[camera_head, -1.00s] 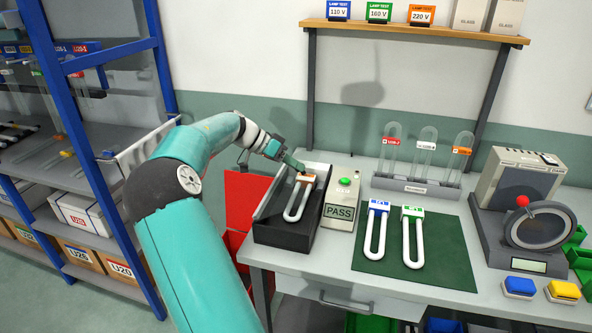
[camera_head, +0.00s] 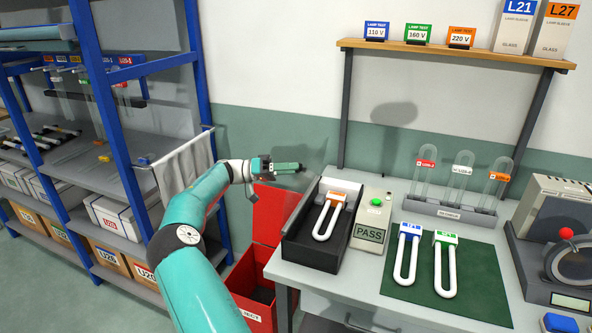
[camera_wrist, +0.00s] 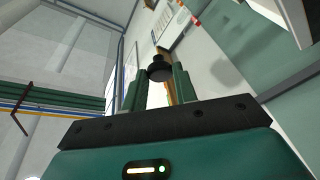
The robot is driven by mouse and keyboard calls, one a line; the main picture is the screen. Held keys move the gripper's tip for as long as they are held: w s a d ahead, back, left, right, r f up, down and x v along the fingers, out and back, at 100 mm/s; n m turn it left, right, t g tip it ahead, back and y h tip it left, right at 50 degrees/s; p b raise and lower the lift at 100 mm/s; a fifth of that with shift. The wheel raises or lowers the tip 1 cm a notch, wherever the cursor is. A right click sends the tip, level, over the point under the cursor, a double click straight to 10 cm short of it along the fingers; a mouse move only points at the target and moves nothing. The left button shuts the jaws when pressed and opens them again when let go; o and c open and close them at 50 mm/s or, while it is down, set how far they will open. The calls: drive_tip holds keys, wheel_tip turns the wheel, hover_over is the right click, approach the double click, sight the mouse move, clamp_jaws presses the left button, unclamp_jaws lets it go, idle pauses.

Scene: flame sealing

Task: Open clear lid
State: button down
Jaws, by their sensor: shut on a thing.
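My gripper (camera_head: 300,168) is raised behind and to the left of a black tester box (camera_head: 312,254). Its fingers are shut on a round black knob (camera_wrist: 160,69), which shows between the fingertips in the wrist view. The clear lid itself is too transparent to make out with certainty in either view. The tester box looks open from above. A white U-shaped lamp with an orange base (camera_head: 326,217) lies in it. A PASS unit with a green button (camera_head: 376,202) stands right beside the tester.
A red bin (camera_head: 252,296) with a raised red panel (camera_head: 274,212) stands left of the table. A blue-framed shelf (camera_head: 134,160) is further left. Two more lamps (camera_head: 409,252) lie on a green mat (camera_head: 462,292). Glass tubes (camera_head: 460,178) stand in a rack behind.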

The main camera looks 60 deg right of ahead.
drive_tip(key=shift+w+a+f+g, duration=0.1)
drive_tip(key=shift+w+f+g, duration=0.05)
drive_tip(key=shift+w+g, duration=0.35)
drive_tip(key=c, duration=1.1)
unclamp_jaws()
drive_tip(key=v, duration=1.3)
drive_tip(key=shift+w+a, duration=0.25)
drive_tip(key=shift+a, duration=0.05)
